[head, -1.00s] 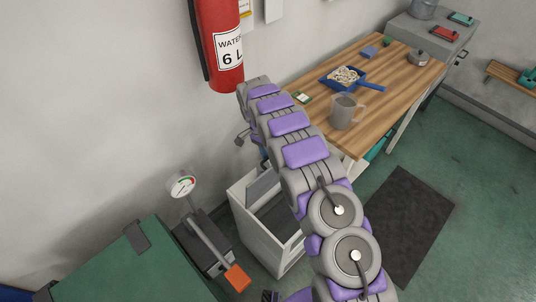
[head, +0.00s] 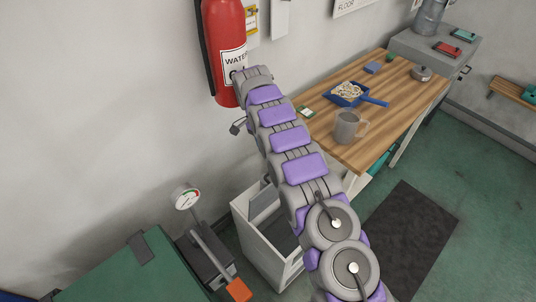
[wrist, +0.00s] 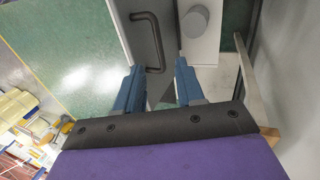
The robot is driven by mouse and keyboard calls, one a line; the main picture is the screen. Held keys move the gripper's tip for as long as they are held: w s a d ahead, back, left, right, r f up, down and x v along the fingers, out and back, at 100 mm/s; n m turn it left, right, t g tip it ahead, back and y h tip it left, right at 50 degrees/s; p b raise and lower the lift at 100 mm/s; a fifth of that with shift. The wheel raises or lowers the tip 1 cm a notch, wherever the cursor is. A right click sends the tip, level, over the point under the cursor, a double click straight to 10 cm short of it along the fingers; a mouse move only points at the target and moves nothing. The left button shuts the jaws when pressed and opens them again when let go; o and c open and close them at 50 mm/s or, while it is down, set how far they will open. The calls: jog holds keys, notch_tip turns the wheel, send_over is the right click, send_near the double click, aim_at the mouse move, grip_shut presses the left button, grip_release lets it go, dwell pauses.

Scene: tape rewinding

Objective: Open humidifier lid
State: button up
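A white box-shaped unit (head: 240,226), which looks like the humidifier, stands on the floor below my arm. A grey slanted panel shows at its top, and my arm hides its right part. In the wrist view a grey panel (wrist: 131,28) carries a dark bar handle (wrist: 158,40), next to a white surface with a round grey knob (wrist: 195,21). I cannot tell whether this panel is the lid. My gripper (wrist: 157,75) has its two blue fingers apart, with the handle's lower end showing between them. Contact is not clear. In the head view the gripper is mostly hidden.
A red extinguisher (head: 228,35) hangs on the wall close to my arm. A gauge (head: 186,196) and a green case (head: 110,275) are at lower left.

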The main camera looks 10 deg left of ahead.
jog(key=shift+p+v, duration=0.3)
jog(key=shift+v, duration=0.75)
jog(key=s+d+r+n, duration=0.2)
jog(key=s+d+r, duration=0.1)
jog(key=d+r, duration=0.8)
jog(key=s+d+r+n+y, duration=0.1)
jog(key=s+d+r, duration=0.7)
jog(key=s, duration=0.3)
jog(key=s+d+f+n+y+b, duration=0.1)
jog(key=s+d+n, duration=0.1)
jog(key=s, duration=1.3)
jog(key=s+d+f+n+y, duration=0.1)
jog(key=s+d, duration=0.4)
jog(key=s, duration=1.1)
jog(key=shift+s+n+t+b, duration=0.15)
jog(key=shift+n+t+b, duration=0.2)
jog(key=shift+n, duration=0.45)
